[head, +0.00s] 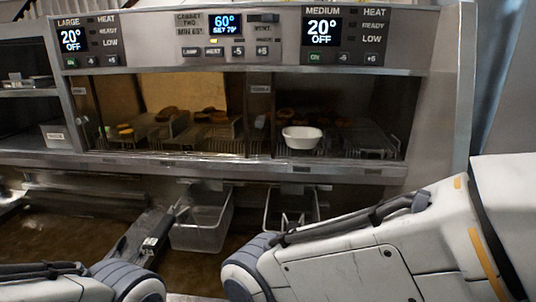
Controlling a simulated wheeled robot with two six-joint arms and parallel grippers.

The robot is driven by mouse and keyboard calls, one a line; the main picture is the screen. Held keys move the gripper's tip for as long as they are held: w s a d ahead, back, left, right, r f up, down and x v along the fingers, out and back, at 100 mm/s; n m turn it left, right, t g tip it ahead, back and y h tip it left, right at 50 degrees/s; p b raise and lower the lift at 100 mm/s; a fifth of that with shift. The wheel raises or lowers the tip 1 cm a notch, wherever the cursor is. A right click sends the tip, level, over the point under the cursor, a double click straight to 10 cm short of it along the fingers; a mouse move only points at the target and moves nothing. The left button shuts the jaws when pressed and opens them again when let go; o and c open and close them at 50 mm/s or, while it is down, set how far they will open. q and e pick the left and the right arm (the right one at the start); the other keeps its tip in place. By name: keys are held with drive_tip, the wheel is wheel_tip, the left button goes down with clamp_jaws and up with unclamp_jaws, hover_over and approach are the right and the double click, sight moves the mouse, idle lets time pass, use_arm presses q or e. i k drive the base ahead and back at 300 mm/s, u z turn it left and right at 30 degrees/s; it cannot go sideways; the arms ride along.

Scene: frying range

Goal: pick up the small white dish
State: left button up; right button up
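The small white dish (302,137) sits upright in the right bay of the lit warming cabinet, near its front edge, on a rack. Nothing touches it from the front, and its rim and front wall show clearly. Parts of both my arms show along the bottom of the head view, well below and in front of the dish. Neither gripper's fingers can be made out in this view.
The cabinet's front ledge (240,168) runs below the bays, and a control panel (270,38) sits above. Brown food pieces lie on racks behind.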

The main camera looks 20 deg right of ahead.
sight(302, 138)
drive_tip(key=u, duration=0.4)
drive_tip(key=k, duration=0.5)
drive_tip(key=u, duration=0.8)
drive_tip(key=i, duration=0.7)
drive_tip(key=z, duration=0.75)
drive_tip(key=i, duration=0.6)
drive_tip(key=z, duration=0.65)
